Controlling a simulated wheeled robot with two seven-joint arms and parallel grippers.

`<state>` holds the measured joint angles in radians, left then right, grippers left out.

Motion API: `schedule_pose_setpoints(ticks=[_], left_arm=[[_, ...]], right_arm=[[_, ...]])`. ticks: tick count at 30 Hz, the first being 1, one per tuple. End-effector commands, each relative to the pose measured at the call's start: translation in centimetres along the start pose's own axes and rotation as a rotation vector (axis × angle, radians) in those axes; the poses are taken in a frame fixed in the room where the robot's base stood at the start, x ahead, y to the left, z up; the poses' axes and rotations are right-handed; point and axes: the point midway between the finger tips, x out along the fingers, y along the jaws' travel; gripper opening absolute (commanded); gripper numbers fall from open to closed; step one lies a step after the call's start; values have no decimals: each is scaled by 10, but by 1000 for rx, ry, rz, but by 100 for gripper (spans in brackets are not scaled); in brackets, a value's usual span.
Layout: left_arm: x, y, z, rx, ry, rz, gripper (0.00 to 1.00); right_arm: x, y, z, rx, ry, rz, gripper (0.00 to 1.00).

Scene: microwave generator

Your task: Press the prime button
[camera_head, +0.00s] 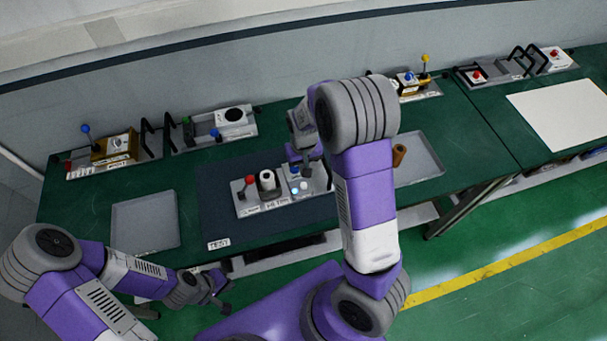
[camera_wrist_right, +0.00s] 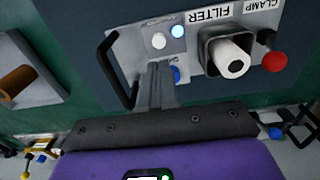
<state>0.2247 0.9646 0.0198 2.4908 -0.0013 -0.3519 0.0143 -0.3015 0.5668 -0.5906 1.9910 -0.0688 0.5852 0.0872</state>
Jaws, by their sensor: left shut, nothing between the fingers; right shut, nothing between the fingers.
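A grey panel (camera_head: 262,206) with a black handle lies on the dark mat of the near bench. It carries a red knob (camera_head: 250,180), a white cylinder in a dark holder (camera_head: 267,180), a blue button (camera_head: 294,170) and small pale round parts. In the right wrist view, a white button (camera_wrist_right: 158,41) and a glowing pale-blue light (camera_wrist_right: 177,31) sit just beyond my right gripper (camera_wrist_right: 161,66). It is shut and empty over the panel, partly hiding the blue part (camera_wrist_right: 175,75). No "prime" label is legible. My left gripper (camera_head: 220,291) is shut and empty before the bench.
Grey trays flank the mat: an empty one at left (camera_head: 145,222) and one at right (camera_head: 418,160) with a brown cylinder (camera_head: 399,155). Other panels with handles and knobs line the back wall. My right arm hides part of the bench.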

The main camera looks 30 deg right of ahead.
Motion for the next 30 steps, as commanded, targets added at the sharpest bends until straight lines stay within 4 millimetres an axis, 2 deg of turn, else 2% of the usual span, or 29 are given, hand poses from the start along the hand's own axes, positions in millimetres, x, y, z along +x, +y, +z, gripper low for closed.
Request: schedule_pose_setpoints(ticks=[3, 9, 30], left_arm=[[-1, 0, 0, 0, 0, 0, 0], [-1, 0, 0, 0, 0, 0, 0], [-1, 0, 0, 0, 1, 0, 0]], right_arm=[[-22, -1, -1, 0, 6, -2, 0], [-39, 0, -1, 1, 4, -1, 0], [-41, 0, -1, 1, 3, 0, 0]])
